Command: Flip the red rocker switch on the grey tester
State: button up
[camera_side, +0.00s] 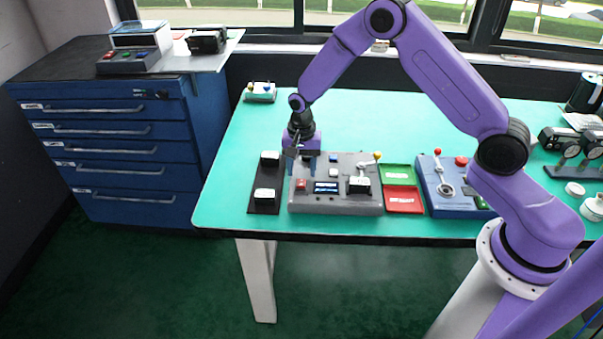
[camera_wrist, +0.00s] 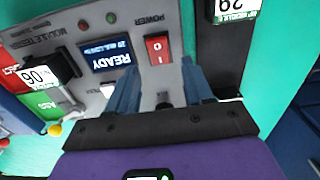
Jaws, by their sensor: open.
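The grey tester (camera_side: 335,204) sits near the front edge of the green table. Its red rocker switch (camera_side: 301,184) is at the left of the tester's face. In the wrist view the red rocker switch (camera_wrist: 157,48), marked with I and 0, lies just beyond my fingertips, under the word POWER. I cannot tell which side of it is pressed in. My gripper (camera_side: 301,170) points down over the tester's left part, behind the switch. In the wrist view my gripper (camera_wrist: 158,68) is open and empty, its blue fingers apart. The tester's display (camera_wrist: 110,55) is lit and reads READY.
A labelled module (camera_side: 360,186) and a yellow-knobbed lever (camera_side: 377,157) are on the tester's right. A black pad (camera_side: 263,207) with white-topped blocks lies left. Green (camera_side: 397,173) and red (camera_side: 403,200) trays and a blue lever unit (camera_side: 449,205) stand right. Table behind is mostly clear.

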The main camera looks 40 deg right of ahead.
jog(key=shift+f, duration=1.25)
jog(key=shift+c, duration=0.3)
grip_shut()
jog(key=shift+s+a+r+t+h, duration=0.1)
jog(key=shift+s+a+t+h, duration=0.05)
jog(key=shift+t+h, duration=0.45)
jog(key=shift+s+a+r+t+h, duration=0.1)
jog(key=shift+t+h, duration=0.5)
jog(key=shift+o, duration=0.3)
grip_release()
jog(key=shift+a, duration=0.1)
jog(key=v, duration=1.7)
jog(key=shift+r, duration=0.15)
